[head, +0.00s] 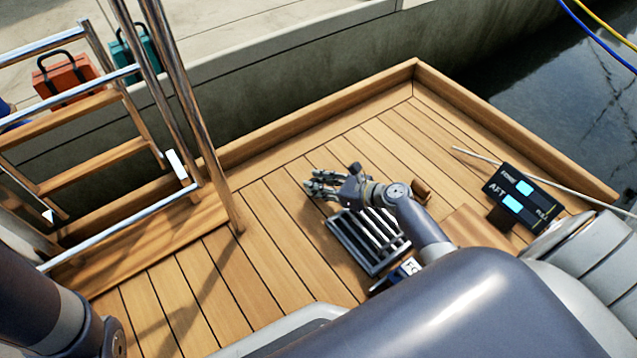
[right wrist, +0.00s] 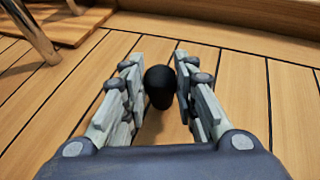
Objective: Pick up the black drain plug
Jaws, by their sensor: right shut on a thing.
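The black drain plug (right wrist: 159,86) shows in the right wrist view as a dark rounded knob between the fingertips of my right gripper (right wrist: 160,82). The fingers are shut on it from both sides. In the head view my right gripper (head: 315,187) is low over the wooden deck, with its fingers pointing left; the plug cannot be made out there. I cannot tell whether the plug touches the deck. My left gripper is not in view.
A dark slatted grate (head: 368,240) lies on the deck under my right forearm. A black panel marked AFT (head: 520,198) stands to the right. A ladder with metal rails (head: 185,95) is at left. A raised wooden edge (head: 310,118) borders the deck; planks left of the gripper are clear.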

